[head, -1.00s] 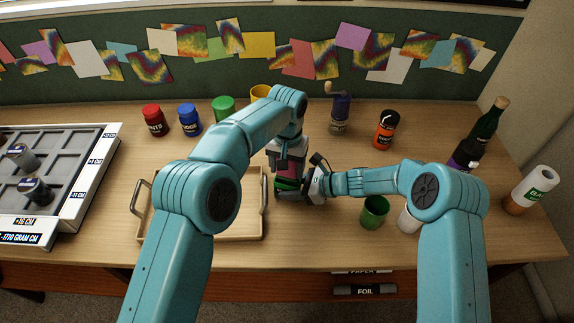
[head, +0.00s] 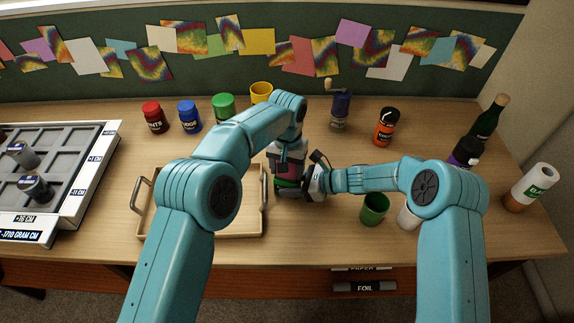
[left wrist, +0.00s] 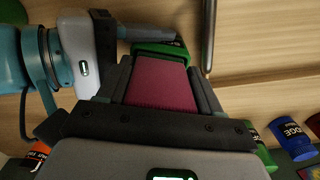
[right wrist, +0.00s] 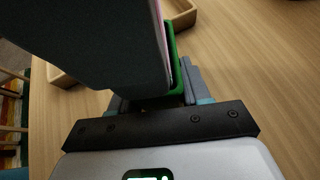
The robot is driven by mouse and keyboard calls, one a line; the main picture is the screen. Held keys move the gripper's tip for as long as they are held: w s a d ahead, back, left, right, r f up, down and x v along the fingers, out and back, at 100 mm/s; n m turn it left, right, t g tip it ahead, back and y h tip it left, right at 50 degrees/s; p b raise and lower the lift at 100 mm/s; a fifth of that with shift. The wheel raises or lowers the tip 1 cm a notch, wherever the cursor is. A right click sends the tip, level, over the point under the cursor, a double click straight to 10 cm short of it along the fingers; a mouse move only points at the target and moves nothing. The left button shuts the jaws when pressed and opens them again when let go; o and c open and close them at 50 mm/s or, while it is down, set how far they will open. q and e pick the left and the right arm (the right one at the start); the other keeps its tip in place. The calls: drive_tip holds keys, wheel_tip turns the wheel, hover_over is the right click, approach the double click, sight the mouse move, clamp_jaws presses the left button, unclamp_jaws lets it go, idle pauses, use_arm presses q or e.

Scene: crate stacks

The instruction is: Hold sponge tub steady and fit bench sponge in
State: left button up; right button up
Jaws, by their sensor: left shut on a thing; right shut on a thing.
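The bench sponge, a maroon block (left wrist: 158,82), is shut between the fingers of my left gripper (head: 287,172). The green sponge tub (head: 285,183) is below it, and my right gripper (head: 306,186) is shut on the tub from the right. In the left wrist view the sponge's far end meets the tub's green rim (left wrist: 160,47). How far it reaches inside is hidden. In the right wrist view a green edge of the tub (right wrist: 175,80) shows beside a dark grey part that covers most of the sponge.
A wooden tray (head: 205,237) lies just left of the grippers. A green cup (head: 374,209) and a white container (head: 408,217) stand close on the right. Jars, a grinder (head: 340,108) and an orange jar (head: 385,127) stand behind. A weighing board (head: 85,185) is far left.

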use_arm(q)
drive_tip(key=shift+f, duration=0.55)
drive_tip(key=o, duration=1.1)
drive_tip(key=shift+d, duration=0.1)
drive_tip(key=shift+o, duration=0.2)
drive_tip(key=shift+d+r, duration=0.1)
drive_tip(key=shift+r, duration=0.05)
drive_tip(key=shift+c, duration=0.4)
use_arm(e)
drive_tip(key=shift+a, duration=0.1)
use_arm(q)
drive_tip(key=shift+r, duration=2.6)
use_arm(e)
drive_tip(key=shift+f, duration=0.1)
use_arm(q)
drive_tip(key=shift+o, duration=0.7)
drive_tip(key=shift+r, duration=0.85)
use_arm(e)
drive_tip(key=shift+s, duration=0.1)
